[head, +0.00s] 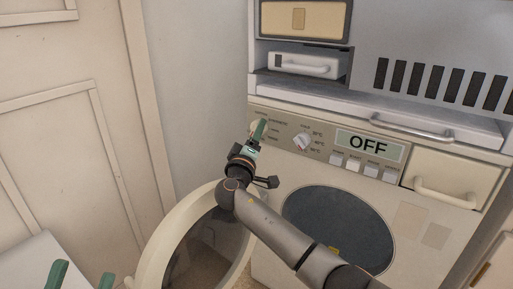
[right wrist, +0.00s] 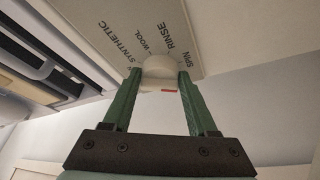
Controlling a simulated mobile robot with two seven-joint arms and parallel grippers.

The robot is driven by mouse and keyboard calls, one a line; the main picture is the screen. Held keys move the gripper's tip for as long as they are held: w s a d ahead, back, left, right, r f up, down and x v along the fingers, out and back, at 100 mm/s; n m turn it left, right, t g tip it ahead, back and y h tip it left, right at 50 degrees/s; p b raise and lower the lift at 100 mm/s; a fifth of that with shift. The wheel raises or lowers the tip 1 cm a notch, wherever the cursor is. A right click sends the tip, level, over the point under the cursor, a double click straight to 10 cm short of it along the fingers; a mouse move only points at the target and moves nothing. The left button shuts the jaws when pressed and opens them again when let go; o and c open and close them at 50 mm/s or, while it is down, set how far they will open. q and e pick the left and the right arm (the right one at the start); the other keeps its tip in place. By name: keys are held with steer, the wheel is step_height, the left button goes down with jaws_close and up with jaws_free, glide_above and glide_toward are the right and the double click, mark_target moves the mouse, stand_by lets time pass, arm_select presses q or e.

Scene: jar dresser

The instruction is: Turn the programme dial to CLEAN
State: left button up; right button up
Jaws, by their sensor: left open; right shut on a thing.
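The programme dial (right wrist: 158,68) is a pale round knob on the washer's control panel. Labels SYNTHETIC, WOOL, RINSE and SPIN show around it in the right wrist view; I cannot read a CLEAN label. A small red mark shows on the knob's near side. My right gripper (right wrist: 157,98) is shut on the dial, one green finger on each side. In the head view the right gripper (head: 259,130) partly hides the dial at the panel's left end. My left gripper (head: 82,277) is open and empty at the bottom left, away from the washer.
A temperature knob (head: 302,141) sits right of the dial, then a display (head: 369,146) reading OFF above several white buttons. The detergent drawer (head: 452,182) has a handle. The round washer door (head: 165,245) stands open below my right arm. Walls close in the left side.

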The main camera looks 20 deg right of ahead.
steer(key=shift+a+f+m+h, duration=0.15)
steer(key=shift+m+h, duration=0.65)
steer(key=shift+m, duration=0.9)
steer(key=o, duration=1.4)
